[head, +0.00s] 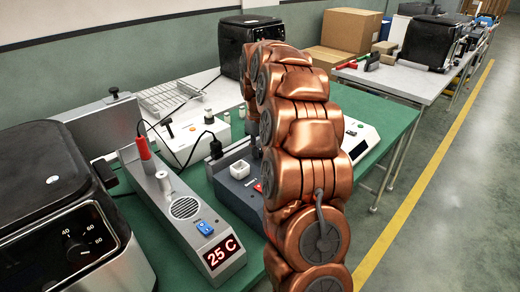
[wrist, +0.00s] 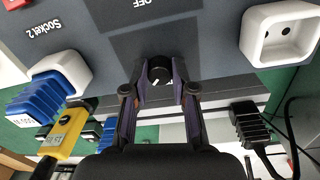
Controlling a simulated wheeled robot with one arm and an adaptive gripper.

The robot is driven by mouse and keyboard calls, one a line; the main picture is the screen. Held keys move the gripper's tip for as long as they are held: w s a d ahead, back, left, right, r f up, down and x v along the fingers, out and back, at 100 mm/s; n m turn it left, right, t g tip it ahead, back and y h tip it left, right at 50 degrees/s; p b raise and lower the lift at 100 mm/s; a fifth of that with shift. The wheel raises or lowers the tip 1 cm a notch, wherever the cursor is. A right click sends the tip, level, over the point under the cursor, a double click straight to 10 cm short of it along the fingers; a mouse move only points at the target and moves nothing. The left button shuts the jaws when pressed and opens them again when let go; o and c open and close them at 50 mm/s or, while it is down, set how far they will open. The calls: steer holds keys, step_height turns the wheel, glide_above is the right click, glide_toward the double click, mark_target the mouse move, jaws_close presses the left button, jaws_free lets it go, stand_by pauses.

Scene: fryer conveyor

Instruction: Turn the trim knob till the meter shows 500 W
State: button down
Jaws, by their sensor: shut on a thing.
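The trim knob (wrist: 159,73), small and black with a white pointer mark, sits on the dark grey socket panel (wrist: 215,50) in the wrist view. My gripper (wrist: 159,77) has its two fingertips closed on the knob from left and right. The pointer mark shows between the fingers. In the head view my copper-coloured arm hides the gripper and the knob; part of the grey socket box (head: 238,197) shows to its left. A white unit (head: 360,138) with a dark display stands right of my arm, partly hidden; no reading is legible. I cannot tell whether it is the meter.
In the wrist view a blue plug (wrist: 43,97) sits at Socket 2, near a yellow plug-like piece (wrist: 64,132). A white socket (wrist: 281,34) is empty; a black plug (wrist: 250,123) hangs below it. A grey unit (head: 184,217) reads 25 C. Black fryers flank the green bench.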

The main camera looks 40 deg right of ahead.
stand_by(0.3)
steer(key=c, duration=0.9)
jaws_free()
steer(key=shift+c, duration=0.2)
step_height(320, 180, up, 12)
steer(key=shift+a, duration=0.25)
